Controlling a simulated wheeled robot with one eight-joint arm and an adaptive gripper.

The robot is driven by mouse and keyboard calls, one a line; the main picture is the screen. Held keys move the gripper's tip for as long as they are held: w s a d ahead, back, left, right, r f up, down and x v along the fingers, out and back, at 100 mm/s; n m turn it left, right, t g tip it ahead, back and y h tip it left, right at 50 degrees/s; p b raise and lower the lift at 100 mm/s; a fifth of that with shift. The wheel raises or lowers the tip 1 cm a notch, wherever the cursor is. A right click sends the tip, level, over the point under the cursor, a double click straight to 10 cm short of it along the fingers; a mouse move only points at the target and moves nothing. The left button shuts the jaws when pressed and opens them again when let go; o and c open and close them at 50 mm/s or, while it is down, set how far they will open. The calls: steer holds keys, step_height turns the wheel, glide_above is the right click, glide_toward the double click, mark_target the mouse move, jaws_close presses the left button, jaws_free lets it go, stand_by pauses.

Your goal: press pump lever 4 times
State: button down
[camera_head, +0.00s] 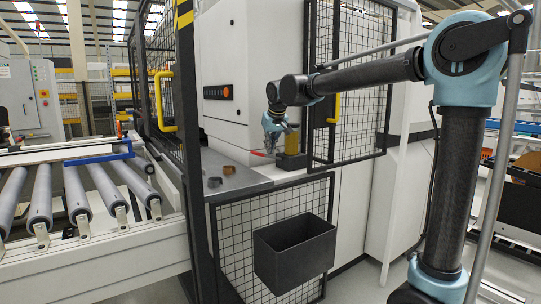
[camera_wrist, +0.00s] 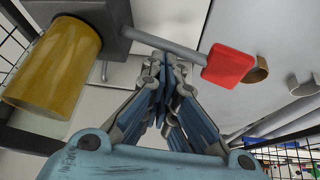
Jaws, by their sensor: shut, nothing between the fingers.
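The pump stands on the grey machine table, with an amber cylinder (camera_head: 292,139) on a dark body. In the wrist view its amber cylinder (camera_wrist: 50,65) is at upper left, beside the dark block (camera_wrist: 92,20). A grey lever rod (camera_wrist: 165,43) runs from the block to a red end piece (camera_wrist: 228,66). The red end (camera_head: 259,153) shows small in the head view, left of the pump. My gripper (camera_head: 271,142) is beside the pump. In the wrist view my gripper (camera_wrist: 163,60) is shut and empty, its tips near the rod; I cannot tell whether they touch.
Two small brown rings (camera_head: 228,169) and (camera_head: 214,182) lie on the table (camera_head: 240,181) left of the pump. Mesh doors with yellow handles (camera_head: 334,107) flank the opening. A black bin (camera_head: 294,252) hangs below; a roller conveyor (camera_head: 75,192) stands left.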

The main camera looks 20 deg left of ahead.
steer(key=shift+s+a+f, duration=0.2)
steer(key=shift+s+f, duration=0.05)
steer(key=shift+f, duration=0.3)
steer(key=shift+s+a+f, duration=0.2)
steer(key=shift+f, duration=0.3)
stand_by(1.6)
stand_by(0.5)
steer(key=shift+w+d+r, duration=0.25)
steer(key=shift+w+r, duration=0.05)
steer(key=shift+r, duration=0.4)
steer(key=shift+w+d+r, duration=0.3)
steer(key=shift+r, duration=0.4)
steer(key=shift+w+d+r, duration=0.25)
steer(key=shift+w+r, duration=0.05)
steer(key=shift+r, duration=0.4)
steer(key=shift+r, duration=0.1)
steer(key=shift+w+d+r, duration=0.25)
steer(key=shift+w+r, duration=0.05)
steer(key=shift+r, duration=0.4)
steer(key=shift+w+d+r, duration=0.25)
steer(key=shift+w+r, duration=0.1)
steer(key=shift+r, duration=0.3)
steer(key=shift+w+d+r, duration=0.25)
steer(key=shift+w+r, duration=0.05)
steer(key=shift+r, duration=0.4)
steer(key=r, duration=0.1)
steer(key=w+d+r, duration=0.1)
steer(key=r, duration=0.1)
steer(key=shift+w+d+r, duration=0.15)
steer(key=shift+w, duration=0.1)
